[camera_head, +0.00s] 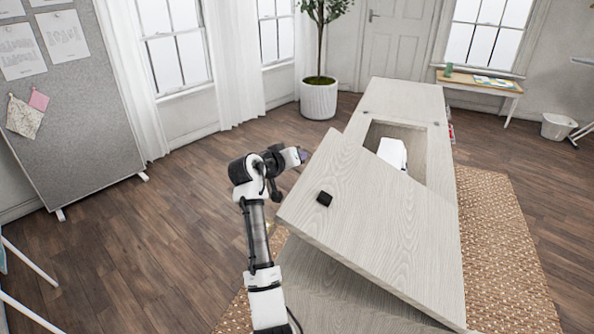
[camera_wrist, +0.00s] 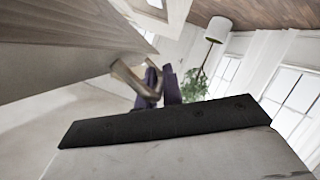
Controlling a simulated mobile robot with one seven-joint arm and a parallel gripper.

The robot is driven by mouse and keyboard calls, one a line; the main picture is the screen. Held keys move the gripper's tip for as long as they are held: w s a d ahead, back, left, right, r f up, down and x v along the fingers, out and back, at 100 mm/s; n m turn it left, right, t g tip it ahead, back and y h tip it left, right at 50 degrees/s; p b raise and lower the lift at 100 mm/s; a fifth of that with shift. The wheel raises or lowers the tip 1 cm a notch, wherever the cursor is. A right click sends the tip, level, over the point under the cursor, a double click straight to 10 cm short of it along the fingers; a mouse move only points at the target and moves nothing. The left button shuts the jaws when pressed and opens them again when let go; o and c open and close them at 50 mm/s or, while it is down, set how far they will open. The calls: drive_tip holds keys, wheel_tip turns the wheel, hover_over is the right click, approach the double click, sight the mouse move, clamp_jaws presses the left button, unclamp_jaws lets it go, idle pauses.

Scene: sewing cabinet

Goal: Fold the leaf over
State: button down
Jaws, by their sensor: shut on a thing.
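The leaf (camera_head: 380,225) is a pale wood-grain panel, raised and tilted over the cabinet, with a small black square piece on its face. Its upper left edge stands next to my gripper (camera_head: 302,155). In the wrist view the leaf's underside (camera_wrist: 60,40) fills the upper left. There my gripper's purple fingers (camera_wrist: 160,86) are shut on a bent, dull metal-looking pull (camera_wrist: 133,80) by the leaf's edge. The exact contact is partly hidden. The cabinet (camera_head: 400,95) has an open well with a white sewing machine (camera_head: 392,153) in it, partly covered by the leaf.
A potted tree (camera_head: 318,98) stands behind, near the windows. A grey pinboard (camera_head: 75,100) is at the left. A woven rug (camera_head: 500,240) lies under the cabinet. A side table (camera_head: 480,84) and white bin (camera_head: 558,126) are at the far right.

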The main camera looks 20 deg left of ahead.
drive_tip(key=shift+m, duration=0.4)
drive_tip(key=shift+d+r+p, duration=0.2)
drive_tip(key=shift+d+r, duration=0.2)
drive_tip(key=shift+r, duration=0.35)
drive_tip(key=shift+d+r+p, duration=0.25)
drive_tip(key=shift+d+r, duration=0.15)
drive_tip(key=shift+r, duration=0.3)
drive_tip(key=shift+d+r+p, duration=0.2)
drive_tip(key=shift+d+r, duration=0.2)
drive_tip(key=shift+r, duration=0.35)
drive_tip(key=c, duration=1.5)
unclamp_jaws()
drive_tip(key=shift+c, duration=0.2)
drive_tip(key=shift+s, duration=0.1)
drive_tip(key=b+v, duration=0.4)
drive_tip(key=v, duration=0.9)
drive_tip(key=shift+s+r, duration=0.15)
drive_tip(key=shift+s, duration=0.1)
